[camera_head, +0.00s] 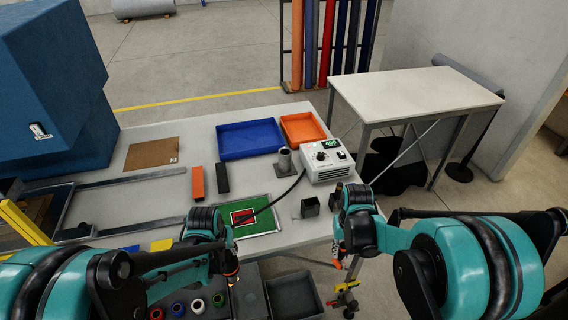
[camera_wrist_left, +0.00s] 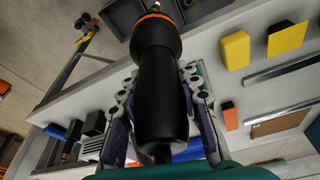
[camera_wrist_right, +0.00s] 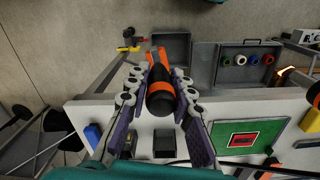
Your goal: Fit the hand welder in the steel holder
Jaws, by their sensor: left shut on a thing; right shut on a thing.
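The hand welder (camera_wrist_left: 160,95) has a black handle with an orange collar. My left gripper (camera_head: 225,250) is shut around its handle, at the table's front edge. A black cable runs from the white control unit (camera_head: 328,160) towards my left gripper. The grey steel holder (camera_head: 284,161), an upright tube on a base, stands at the back beside that unit; its tube looks empty. My right gripper (camera_head: 350,235) is shut on a black-and-orange tool (camera_wrist_right: 160,98) over the front edge.
A green board (camera_head: 262,227) lies between the grippers. An open dark square box (camera_head: 310,207) stands right of it. Blue (camera_head: 248,153) and orange (camera_head: 302,128) trays are at the back. Orange (camera_head: 197,183) and black (camera_head: 223,178) blocks stand behind the board.

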